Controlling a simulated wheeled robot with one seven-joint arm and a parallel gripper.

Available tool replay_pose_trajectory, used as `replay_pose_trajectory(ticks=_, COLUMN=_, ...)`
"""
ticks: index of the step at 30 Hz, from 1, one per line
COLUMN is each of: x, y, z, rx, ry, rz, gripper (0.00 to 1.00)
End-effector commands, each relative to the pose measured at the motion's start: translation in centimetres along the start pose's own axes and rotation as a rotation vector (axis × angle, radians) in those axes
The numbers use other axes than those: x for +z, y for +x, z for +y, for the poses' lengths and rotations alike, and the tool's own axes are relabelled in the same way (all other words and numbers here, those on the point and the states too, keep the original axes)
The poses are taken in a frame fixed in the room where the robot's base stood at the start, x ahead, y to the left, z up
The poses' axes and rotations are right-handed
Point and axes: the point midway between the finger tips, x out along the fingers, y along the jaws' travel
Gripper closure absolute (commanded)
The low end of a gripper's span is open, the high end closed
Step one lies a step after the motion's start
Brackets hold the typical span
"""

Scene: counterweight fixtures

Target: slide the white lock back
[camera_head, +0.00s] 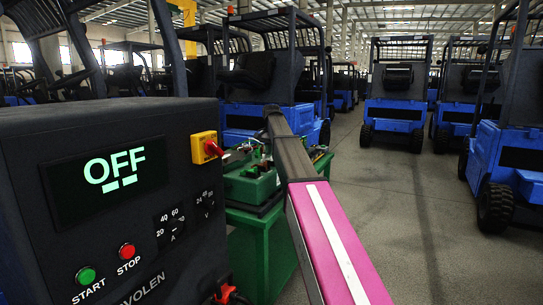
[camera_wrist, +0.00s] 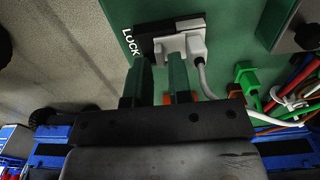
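The white lock (camera_wrist: 174,44) sits in a black fixture (camera_wrist: 150,30) on a green panel (camera_wrist: 232,70) in the wrist view, with white lettering beside it. My gripper (camera_wrist: 161,62) has two green fingers spread apart, with an empty gap between them. The fingertips are at the near edge of the lock; whether they touch it I cannot tell. A white plug (camera_wrist: 196,45) with a pale cable stands against the lock's right side. In the head view my arm reaches over the green bench (camera_head: 262,245), and neither the gripper nor the lock can be made out there.
A green clip-like part (camera_wrist: 246,78) and loose coloured cables (camera_wrist: 295,90) lie right of the fingers. In the head view a black charger (camera_head: 100,200) reading OFF, with a red switch (camera_head: 206,148), stands left of the bench.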

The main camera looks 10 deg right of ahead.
Motion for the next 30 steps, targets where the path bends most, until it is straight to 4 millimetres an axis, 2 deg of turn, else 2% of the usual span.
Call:
replay_pose_trajectory(ticks=5, x=0.0, y=1.4, z=0.0, rx=0.001, ry=0.0, rz=-0.001, gripper=0.81)
replay_pose_trajectory(ticks=14, x=0.0, y=1.6, z=0.0, rx=0.0, ry=0.0, rz=0.0, gripper=0.81)
replay_pose_trajectory(ticks=15, x=0.0, y=1.6, z=0.0, rx=0.0, ry=0.0, rz=0.0, gripper=0.84)
replay_pose_trajectory(ticks=17, x=0.0, y=1.6, z=0.0, rx=0.0, ry=0.0, rz=0.0, gripper=1.0)
replay_pose_trajectory(ticks=22, x=0.0, y=1.6, z=0.1, rx=0.0, ry=0.0, rz=0.0, gripper=1.0)
replay_pose_trajectory(ticks=27, x=0.1, y=1.6, z=1.7, rx=0.0, ry=0.001, rz=0.0, gripper=1.0)
replay_pose_trajectory(ticks=30, x=0.0, y=1.6, z=1.8, rx=0.002, ry=0.0, rz=0.0, gripper=1.0)
